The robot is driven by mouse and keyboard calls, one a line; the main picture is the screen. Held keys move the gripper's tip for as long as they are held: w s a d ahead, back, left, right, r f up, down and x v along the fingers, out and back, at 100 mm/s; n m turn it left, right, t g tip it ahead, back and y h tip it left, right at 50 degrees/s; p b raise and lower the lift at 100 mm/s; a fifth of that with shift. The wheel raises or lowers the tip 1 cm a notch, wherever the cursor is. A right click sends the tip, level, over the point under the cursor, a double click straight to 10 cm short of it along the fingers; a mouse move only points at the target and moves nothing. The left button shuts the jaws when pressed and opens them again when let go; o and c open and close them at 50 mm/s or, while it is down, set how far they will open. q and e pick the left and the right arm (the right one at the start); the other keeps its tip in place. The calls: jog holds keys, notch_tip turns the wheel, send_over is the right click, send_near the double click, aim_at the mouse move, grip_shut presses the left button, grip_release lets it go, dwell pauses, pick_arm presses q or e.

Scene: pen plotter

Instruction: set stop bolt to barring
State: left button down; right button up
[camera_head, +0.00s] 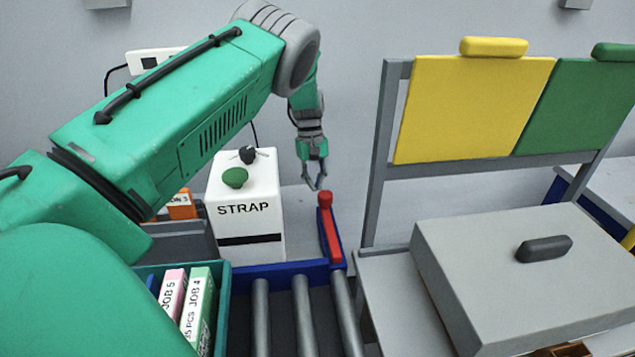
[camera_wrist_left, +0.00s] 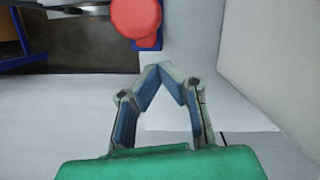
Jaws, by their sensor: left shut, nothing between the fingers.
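The stop bolt is a red bar with a round red knob (camera_head: 325,199), set on a blue rail at the far right end of the roller conveyor. The knob also shows at the top of the left wrist view (camera_wrist_left: 136,17). My left gripper (camera_head: 316,185) is just above and behind the knob in the head view, pointing down. Its fingertips (camera_wrist_left: 159,68) meet, with nothing between them. In the left wrist view the knob is apart from the fingertips. My right gripper is not in view.
A white STRAP box (camera_head: 247,215) with a green button stands left of the bolt. Rollers (camera_head: 302,315) lie in front. A teal bin (camera_head: 223,305) holds job boxes. A grey frame with yellow (camera_head: 470,105) and green panels and a grey lidded box (camera_head: 520,270) stand right.

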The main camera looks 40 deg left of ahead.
aim_at(326, 194)
pick_arm(q)
jog(key=d, duration=0.1)
jog(key=s+d+r+p, duration=0.1)
jog(key=d, duration=0.1)
jog(key=d+p, duration=0.1)
jog(key=d, duration=0.1)
jog(key=shift+s+d+r, duration=0.25)
jog(key=shift+s+r, duration=0.15)
jog(key=s+d+p, duration=0.1)
jog(key=s, duration=0.1)
jog(key=s+d+p, duration=0.2)
jog(key=s+d+f+p, duration=0.1)
jog(key=s+d+p, duration=0.1)
jog(key=shift+s+d, duration=0.2)
jog(key=shift+s, duration=0.1)
jog(key=d, duration=0.1)
jog(key=s+d, duration=0.1)
jog(key=d, duration=0.1)
jog(key=shift+d, duration=0.15)
jog(key=shift+a+f, duration=0.1)
jog(key=shift+a, duration=0.45)
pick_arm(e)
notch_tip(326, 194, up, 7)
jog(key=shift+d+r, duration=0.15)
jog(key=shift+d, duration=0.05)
